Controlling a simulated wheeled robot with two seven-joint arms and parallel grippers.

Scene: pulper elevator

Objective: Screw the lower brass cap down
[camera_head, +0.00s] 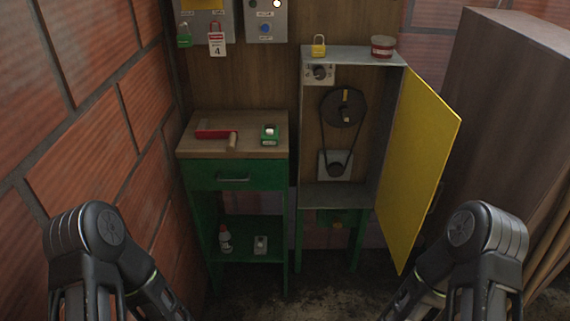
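The open grey cabinet (302,120) holds a dark upper pulley (329,110) and a smaller dark lower pulley (336,169), joined by a belt. Two small brass-coloured pieces show at the upper pulley, one above the other: the upper brass piece (346,95) and the lower brass cap (344,113). They are too small to tell whether either is screwed down. No brass piece is clear at the lower pulley. Only links of my arms show, at the bottom left and bottom right. Neither gripper is in view, and nothing of mine touches the cabinet.
The cabinet's yellow door (420,165) stands open to the right. A yellow padlock (318,46) and a red tin (382,46) sit on the cabinet. A green workbench (190,151) at left carries a red-and-wood tool (216,133) and a green box (270,141). A brown cabinet (510,90) stands right.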

